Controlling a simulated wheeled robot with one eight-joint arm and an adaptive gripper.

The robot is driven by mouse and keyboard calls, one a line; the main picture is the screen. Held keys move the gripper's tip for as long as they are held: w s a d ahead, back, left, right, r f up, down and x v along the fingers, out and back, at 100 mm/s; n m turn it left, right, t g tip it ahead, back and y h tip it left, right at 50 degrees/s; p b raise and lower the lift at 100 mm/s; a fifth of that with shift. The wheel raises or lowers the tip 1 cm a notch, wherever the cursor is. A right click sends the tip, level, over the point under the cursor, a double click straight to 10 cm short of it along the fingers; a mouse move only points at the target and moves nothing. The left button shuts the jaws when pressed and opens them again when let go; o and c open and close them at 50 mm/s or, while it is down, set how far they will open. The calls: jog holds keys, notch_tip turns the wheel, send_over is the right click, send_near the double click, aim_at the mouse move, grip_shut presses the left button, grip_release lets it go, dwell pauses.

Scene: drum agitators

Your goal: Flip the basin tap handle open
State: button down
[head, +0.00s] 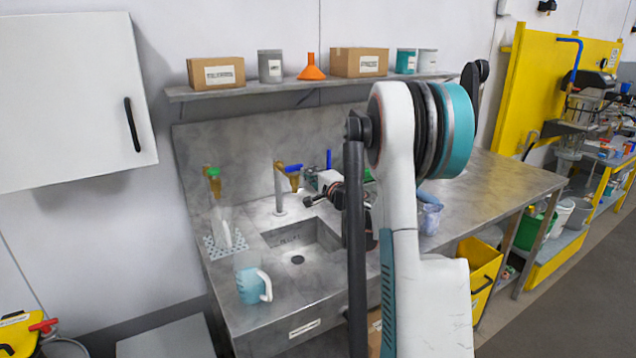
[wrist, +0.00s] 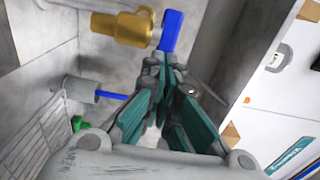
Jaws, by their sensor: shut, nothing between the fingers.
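The basin tap (head: 280,190) rises behind the sink basin (head: 318,246), with a brass body and a blue handle (head: 293,181). In the wrist view the brass body (wrist: 122,27) lies at the top, and the blue handle (wrist: 172,32) sticks out at its right end. My gripper (head: 308,201) is at the right of the tap, beside the handle. In the wrist view my gripper (wrist: 163,64) is shut and empty, its fingertips just below the handle's lower end. I cannot tell whether they touch it.
A green-handled brass tap (head: 212,178) stands at the left above a drying rack (head: 226,244). A blue jug (head: 250,284) stands on the counter in front. A shelf (head: 290,85) with boxes runs above. Another blue lever (wrist: 110,95) shows in the wrist view.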

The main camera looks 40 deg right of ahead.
jog(key=shift+x, duration=0.75)
jog(key=shift+d, duration=0.2)
